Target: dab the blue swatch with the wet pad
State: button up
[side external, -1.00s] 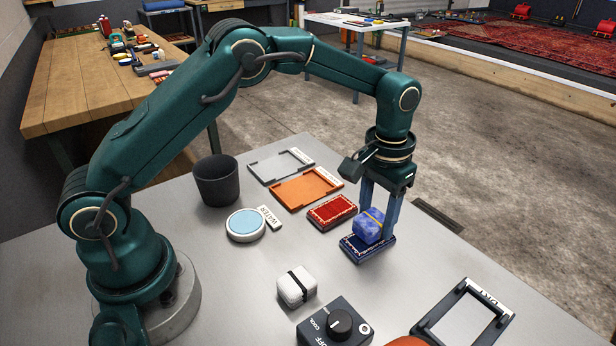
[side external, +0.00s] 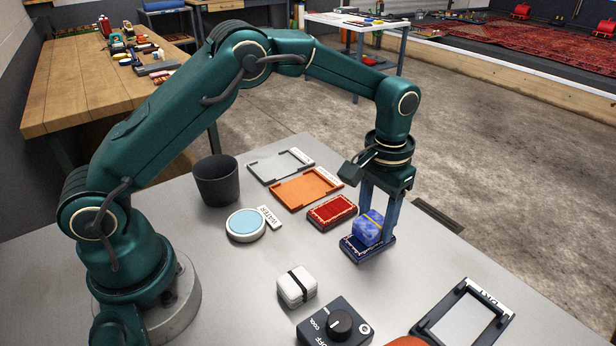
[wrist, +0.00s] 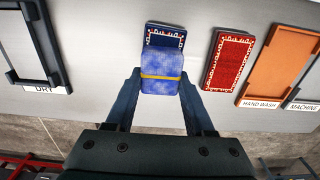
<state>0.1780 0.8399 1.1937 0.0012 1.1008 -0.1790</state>
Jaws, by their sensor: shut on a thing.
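My gripper (side external: 380,220) points straight down and is shut on a blue mottled pad (side external: 367,227) with a yellow band. The pad is right over the blue swatch (side external: 353,250), a dark blue patterned piece with a pale border, and appears to rest on it. In the wrist view the pad (wrist: 162,68) sits between the two fingers (wrist: 160,100) and hides part of the blue swatch (wrist: 165,33). The swatch lies flat on the grey table. Whether the pad presses on it is hard to tell.
A red swatch (side external: 332,212) lies beside the blue one. An orange tray (side external: 305,189), a grey tray (side external: 281,166), a round water dish (side external: 245,225), a dark cup (side external: 216,181), a white block with a black band (side external: 297,287), a knob box (side external: 335,324) and a DRY frame (side external: 463,317) stand around.

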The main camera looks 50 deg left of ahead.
jog(key=shift+f, duration=0.5)
dwell(0.7)
jog(key=shift+r, duration=3.55)
